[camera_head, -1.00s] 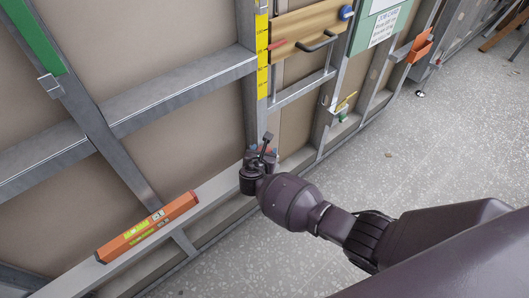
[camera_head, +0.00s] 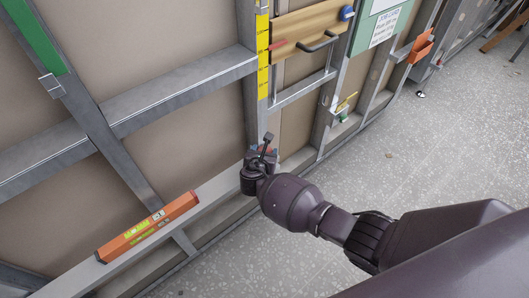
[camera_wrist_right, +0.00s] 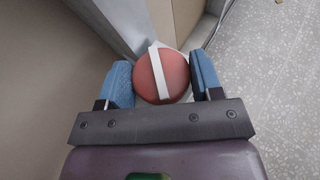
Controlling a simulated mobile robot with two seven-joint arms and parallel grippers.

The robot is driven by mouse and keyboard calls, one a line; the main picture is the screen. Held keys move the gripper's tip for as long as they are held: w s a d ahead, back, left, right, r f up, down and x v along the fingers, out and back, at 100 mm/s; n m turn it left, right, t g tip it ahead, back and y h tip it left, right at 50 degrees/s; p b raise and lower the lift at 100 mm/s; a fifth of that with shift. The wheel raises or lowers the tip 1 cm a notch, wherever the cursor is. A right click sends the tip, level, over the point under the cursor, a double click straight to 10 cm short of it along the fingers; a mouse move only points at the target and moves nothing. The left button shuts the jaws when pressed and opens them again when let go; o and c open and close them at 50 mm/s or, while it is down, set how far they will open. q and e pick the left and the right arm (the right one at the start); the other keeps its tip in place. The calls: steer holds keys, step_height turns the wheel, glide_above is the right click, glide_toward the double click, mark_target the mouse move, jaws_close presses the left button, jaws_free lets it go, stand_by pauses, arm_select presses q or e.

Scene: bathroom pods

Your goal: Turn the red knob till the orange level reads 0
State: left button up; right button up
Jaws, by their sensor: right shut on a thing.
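The red knob (camera_wrist_right: 153,82) shows in the right wrist view as a round red disc with a white bar across it, tilted slightly off vertical. My right gripper (camera_wrist_right: 163,85) has its blue-padded fingers on either side of the knob and is shut on it. In the head view the right gripper (camera_head: 262,152) is low at the grey wall frame and mostly hides the knob. The orange level (camera_head: 148,227) lies on the lower ledge at the left, with yellow-green windows. Its reading is too small to tell. My left gripper is not in view.
A yellow measuring strip (camera_head: 263,50) runs up the post above the gripper. A wooden board (camera_head: 310,28) with a dark handle and a green panel (camera_head: 378,25) are at the upper right. An orange holder (camera_head: 421,45) sticks out further right.

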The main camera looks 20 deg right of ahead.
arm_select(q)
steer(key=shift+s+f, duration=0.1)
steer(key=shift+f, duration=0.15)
arm_select(e)
steer(key=shift+s+a+f, duration=0.15)
steer(key=shift+s+f, duration=0.4)
steer(key=shift+f, duration=0.35)
steer(key=o, duration=0.6)
steer(key=shift+w+f, duration=0.1)
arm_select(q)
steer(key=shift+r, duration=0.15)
arm_select(e)
steer(key=shift+w+r, duration=0.25)
steer(key=shift+r, duration=0.25)
steer(key=shift+s+a+r+p, duration=0.1)
steer(key=shift+s+r+p, duration=0.2)
steer(key=shift+r+p, duration=0.1)
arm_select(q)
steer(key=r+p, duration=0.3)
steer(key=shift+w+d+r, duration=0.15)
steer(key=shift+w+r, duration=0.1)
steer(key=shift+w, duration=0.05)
arm_select(e)
steer(key=v, duration=0.9)
steer(key=shift+s+a+f, duration=0.15)
steer(key=shift+s, duration=0.25)
